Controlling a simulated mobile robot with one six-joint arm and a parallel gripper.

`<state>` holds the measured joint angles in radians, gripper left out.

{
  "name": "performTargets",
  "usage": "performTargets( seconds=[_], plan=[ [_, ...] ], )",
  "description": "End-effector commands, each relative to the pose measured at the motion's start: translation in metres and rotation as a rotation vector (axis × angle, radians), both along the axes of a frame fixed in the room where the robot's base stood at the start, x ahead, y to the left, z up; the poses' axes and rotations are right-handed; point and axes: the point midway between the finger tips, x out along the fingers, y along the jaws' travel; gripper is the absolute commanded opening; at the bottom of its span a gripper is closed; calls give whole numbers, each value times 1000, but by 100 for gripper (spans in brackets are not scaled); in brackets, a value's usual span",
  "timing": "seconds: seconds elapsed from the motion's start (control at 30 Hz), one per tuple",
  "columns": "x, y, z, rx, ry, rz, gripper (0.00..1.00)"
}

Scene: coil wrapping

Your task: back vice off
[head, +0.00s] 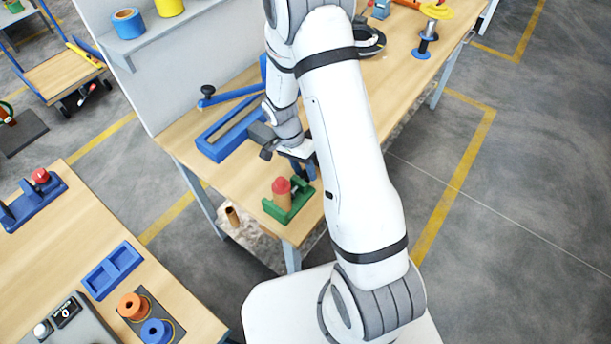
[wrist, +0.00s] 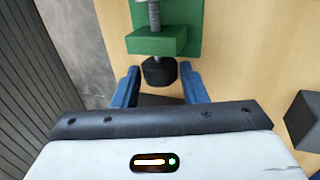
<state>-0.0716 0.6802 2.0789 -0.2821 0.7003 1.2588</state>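The green vice (head: 299,188) stands at the near corner of the wooden bench, with a brown and red cylinder (head: 282,193) upright at it. In the wrist view the vice's green block (wrist: 157,41) shows with a grey threaded screw (wrist: 155,14) and a black knob (wrist: 159,72) on its near end. My gripper (wrist: 163,78) is open. Its two blue fingers stand on either side of the knob, with a visible gap on each side. In the head view my gripper (head: 306,170) is just behind the vice, partly hidden by my arm.
A blue slotted frame (head: 225,140) lies on the bench left of my gripper. A dark grey block (wrist: 303,120) is close at the right in the wrist view. The bench edge (wrist: 103,35) and floor are at the left. A second table (head: 60,240) with blue trays stands at the left.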

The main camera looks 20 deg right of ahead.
Motion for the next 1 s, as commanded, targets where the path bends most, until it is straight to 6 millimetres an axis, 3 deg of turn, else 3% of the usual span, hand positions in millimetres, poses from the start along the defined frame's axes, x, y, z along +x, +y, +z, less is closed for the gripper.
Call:
performTargets(
  seconds=[0.23,0.7,1.0],
  plan=[
    [0,0,0,0,0,0,19],
    [-7,-5,0,183,-251,-2,19],
    [-7,-5,1,190,-260,-1,19]
  ],
)
